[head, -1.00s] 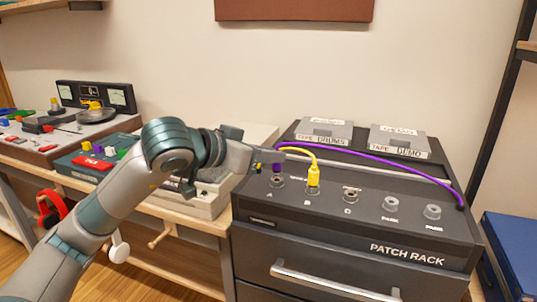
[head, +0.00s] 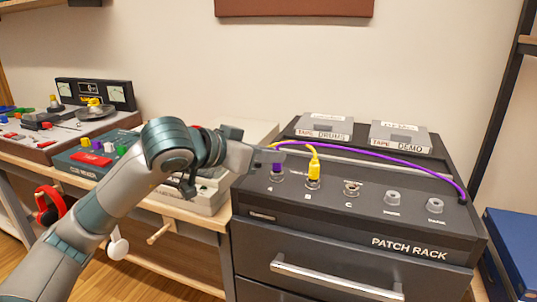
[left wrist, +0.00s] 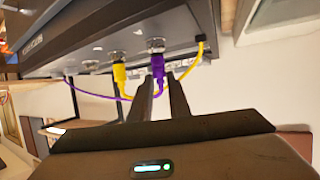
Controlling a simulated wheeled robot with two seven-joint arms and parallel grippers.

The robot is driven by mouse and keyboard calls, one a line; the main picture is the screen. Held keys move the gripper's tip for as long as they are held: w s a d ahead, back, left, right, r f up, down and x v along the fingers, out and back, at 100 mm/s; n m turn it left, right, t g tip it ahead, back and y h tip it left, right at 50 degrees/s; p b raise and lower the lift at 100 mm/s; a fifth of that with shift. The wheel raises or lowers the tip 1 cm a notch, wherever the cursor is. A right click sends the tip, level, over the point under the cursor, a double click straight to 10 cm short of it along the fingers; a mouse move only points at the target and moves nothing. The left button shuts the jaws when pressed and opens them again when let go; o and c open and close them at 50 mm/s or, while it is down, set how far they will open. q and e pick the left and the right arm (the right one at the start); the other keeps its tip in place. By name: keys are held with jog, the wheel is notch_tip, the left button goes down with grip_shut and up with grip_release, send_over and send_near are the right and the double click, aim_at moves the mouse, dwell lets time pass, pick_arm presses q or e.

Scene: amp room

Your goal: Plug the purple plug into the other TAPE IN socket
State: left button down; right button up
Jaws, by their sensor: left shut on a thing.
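The purple plug (head: 277,168) is upright at socket A (head: 277,180) on the patch rack's sloped top. My left gripper (head: 268,157) is shut on it. In the left wrist view the purple plug (left wrist: 158,70) is between the fingertips (left wrist: 161,86), its end meeting the metal socket (left wrist: 155,44); how deep it sits I cannot tell. The purple cable (head: 385,158) arcs to the rack's right end. The yellow plug (head: 313,168) stands in socket B beside it. Socket C (head: 351,188) is empty. No TAPE IN label is readable. My right gripper is not in view.
Two capped PARK sockets (head: 393,197) are right of C. The yellow cable (head: 297,144) loops close to my fingers. A mixer (head: 95,158) and tape machine (head: 75,120) stand on the left bench.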

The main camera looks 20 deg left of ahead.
pick_arm(q)
jog(key=shift+f, duration=0.1)
jog(key=c, duration=1.6)
grip_release()
jog(key=shift+b+v, duration=1.7)
jog(key=shift+v, duration=7)
jog(key=shift+f, duration=0.1)
